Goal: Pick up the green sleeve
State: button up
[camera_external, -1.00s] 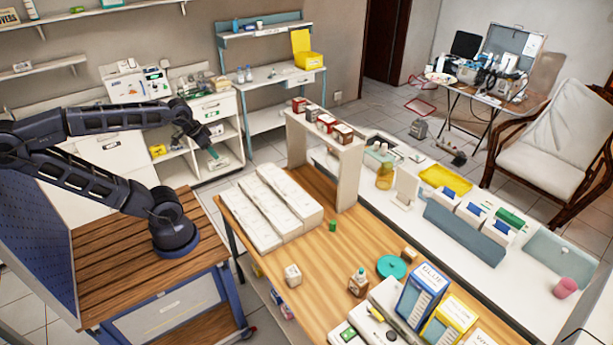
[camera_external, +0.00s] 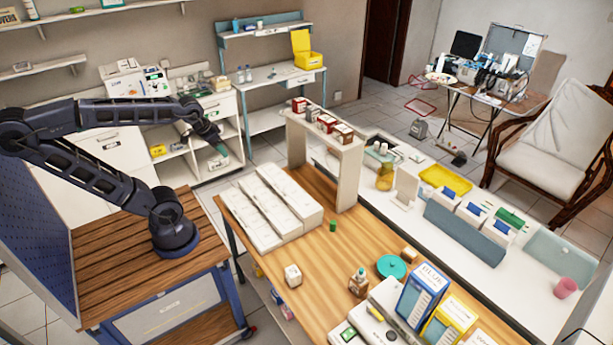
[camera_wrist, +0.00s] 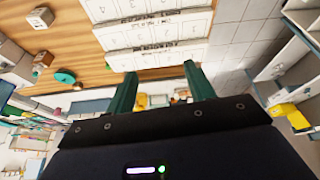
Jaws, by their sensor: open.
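A small green cylinder, which looks like the green sleeve (camera_external: 333,226), stands upright on the wooden table, in front of the long white boxes in the external view. I cannot make it out for sure in the wrist view. My gripper (camera_external: 221,151) is in the air to the left of and beyond the table, well apart from the sleeve. In the wrist view my gripper (camera_wrist: 160,70) shows two green fingers spread apart with nothing between them.
Long white boxes (camera_external: 277,205) and a white shelf stand (camera_external: 349,180) with small boxes on it are behind the sleeve. A white cube (camera_external: 292,275), a small bottle (camera_external: 358,282) and a teal disc (camera_external: 391,267) are nearer the front. The wood around the sleeve is clear.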

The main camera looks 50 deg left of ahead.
jog(key=w+d+f+n+g, duration=0.1)
jog(key=w+d+f+n, duration=0.2)
jog(key=w, duration=0.7)
jog(key=n+g+h, duration=0.4)
jog(key=n+h, duration=0.1)
jog(key=n, duration=0.8)
send_near(333, 222)
jog(key=shift+x, duration=5.3)
jog(key=shift+w+a+f, duration=0.1)
jog(key=c, duration=1)
jog(key=shift+c, duration=0.2)
